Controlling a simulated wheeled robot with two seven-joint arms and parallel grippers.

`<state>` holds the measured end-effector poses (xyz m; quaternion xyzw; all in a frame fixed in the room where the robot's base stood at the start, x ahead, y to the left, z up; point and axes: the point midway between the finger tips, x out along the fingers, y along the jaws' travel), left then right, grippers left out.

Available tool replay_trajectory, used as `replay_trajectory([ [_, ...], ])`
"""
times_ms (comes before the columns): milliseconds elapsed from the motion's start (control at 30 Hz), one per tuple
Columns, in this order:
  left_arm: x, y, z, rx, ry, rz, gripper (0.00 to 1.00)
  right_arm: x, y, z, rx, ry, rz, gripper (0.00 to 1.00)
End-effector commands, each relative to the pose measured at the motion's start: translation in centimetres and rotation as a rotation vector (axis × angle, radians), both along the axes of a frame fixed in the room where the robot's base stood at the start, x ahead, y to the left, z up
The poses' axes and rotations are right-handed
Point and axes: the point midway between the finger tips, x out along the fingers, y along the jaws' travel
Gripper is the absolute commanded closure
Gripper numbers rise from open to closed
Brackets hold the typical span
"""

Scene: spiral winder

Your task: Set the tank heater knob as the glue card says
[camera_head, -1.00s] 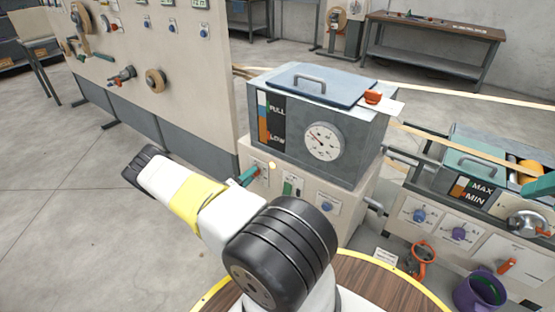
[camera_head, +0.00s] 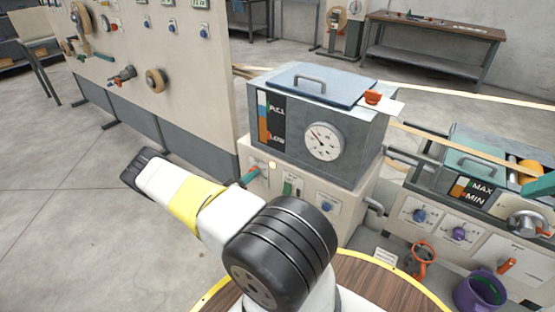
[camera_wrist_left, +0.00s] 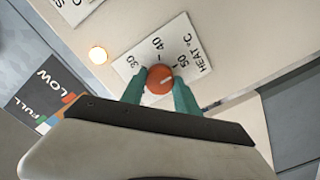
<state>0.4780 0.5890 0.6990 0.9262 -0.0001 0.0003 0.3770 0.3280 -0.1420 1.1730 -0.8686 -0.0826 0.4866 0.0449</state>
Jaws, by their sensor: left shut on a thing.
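The tank heater knob (camera_wrist_left: 159,79) is round and orange-red with a white mark. It sits on a white plate (camera_wrist_left: 133,67) lettered HEAT °C with 30, 40 and 50. In the left wrist view the mark points to the 50 side of the scale. My left gripper (camera_head: 252,176) has its teal fingers shut on either side of the knob, and they show clearly in the left wrist view (camera_wrist_left: 160,90). At the right edge of the head view a teal tip (camera_head: 540,184) may be my right gripper. I cannot identify the glue card or read its text.
The grey tank (camera_head: 362,143) has a round dial, a FULL/LOW gauge and a blue lid. A lit lamp (camera_wrist_left: 98,54) is beside the heater plate. A second machine with a MAX/MIN gauge (camera_head: 470,190) and a purple bucket (camera_head: 480,291) stand at right. Floor at left is clear.

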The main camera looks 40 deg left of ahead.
Motion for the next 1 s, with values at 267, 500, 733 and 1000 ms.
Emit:
replay_trajectory([
  [267,-0.1,0.0,-0.2,0.004,0.005,-0.001,1.00,0.0,0.0,0.0,0.000,0.000,0.000,0.64],
  [500,-0.1,0.0,-0.1,0.003,0.004,-0.001,0.41,0.0,0.0,0.0,0.000,0.000,0.000,0.64],
  [733,-0.1,0.0,-0.1,0.003,0.002,-0.001,0.41,0.0,0.0,0.0,0.000,0.000,0.000,0.64],
  [1000,-2.8,0.1,-0.1,0.002,0.003,0.003,0.41,0.0,0.0,0.0,0.000,0.000,0.000,0.64],
])
